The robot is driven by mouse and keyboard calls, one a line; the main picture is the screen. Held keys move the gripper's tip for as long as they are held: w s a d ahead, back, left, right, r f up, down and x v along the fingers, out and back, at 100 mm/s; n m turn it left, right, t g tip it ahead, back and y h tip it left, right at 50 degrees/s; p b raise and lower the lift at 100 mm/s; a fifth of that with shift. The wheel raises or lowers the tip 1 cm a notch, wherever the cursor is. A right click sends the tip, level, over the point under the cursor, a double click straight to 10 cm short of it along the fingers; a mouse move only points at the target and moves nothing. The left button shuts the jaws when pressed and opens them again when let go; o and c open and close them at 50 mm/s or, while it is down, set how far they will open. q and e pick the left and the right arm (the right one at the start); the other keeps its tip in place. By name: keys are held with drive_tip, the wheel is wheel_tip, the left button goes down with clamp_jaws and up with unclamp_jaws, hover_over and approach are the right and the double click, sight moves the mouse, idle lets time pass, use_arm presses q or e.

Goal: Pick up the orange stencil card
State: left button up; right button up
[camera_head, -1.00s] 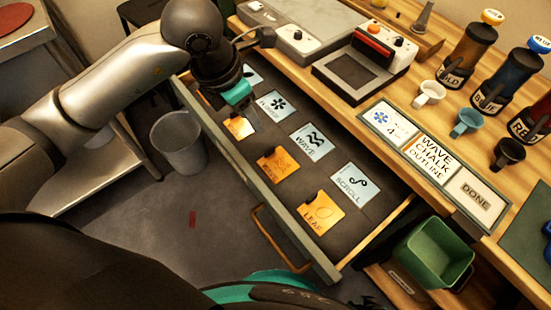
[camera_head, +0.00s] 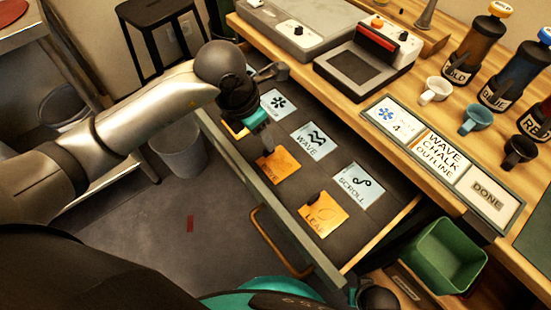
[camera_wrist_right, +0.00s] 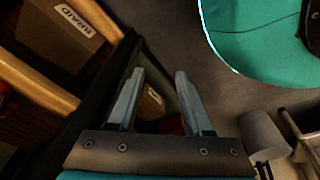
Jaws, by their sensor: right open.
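Orange stencil cards lie in the open drawer (camera_head: 375,222): a middle one (camera_head: 285,165) with a hard-to-read label, one marked LEAF (camera_head: 325,214) nearer the front, and one (camera_head: 236,130) mostly hidden behind my left arm. My left gripper (camera_head: 264,151) points down at the upper left edge of the middle orange card. Its fingers are small and partly hidden, so I cannot tell their opening or whether they touch the card. My right gripper (camera_wrist_right: 160,74) is open, with nothing between its fingertips, low near the drawer furniture.
Pale WAVE (camera_head: 313,140), SCROLL (camera_head: 359,185) and snowflake (camera_head: 279,103) cards lie beside the orange ones. Cups and bottles stand on the table. A green bin (camera_head: 443,256) is at lower right.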

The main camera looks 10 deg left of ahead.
sight(265, 150)
use_arm(q)
drive_tip(key=shift+s+b+x, duration=0.15)
drive_tip(key=shift+b+x, duration=0.2)
drive_tip(key=shift+x, duration=0.4)
drive_tip(key=shift+s+b+x, duration=0.2)
drive_tip(key=shift+b+x, duration=0.15)
drive_tip(key=shift+x, duration=0.4)
drive_tip(key=shift+b+x, duration=0.35)
drive_tip(key=shift+x, duration=0.7)
drive_tip(key=shift+w, duration=0.1)
use_arm(e)
drive_tip(key=r, duration=0.1)
drive_tip(key=w+a+r, duration=0.2)
drive_tip(key=r, duration=0.1)
use_arm(q)
clamp_jaws()
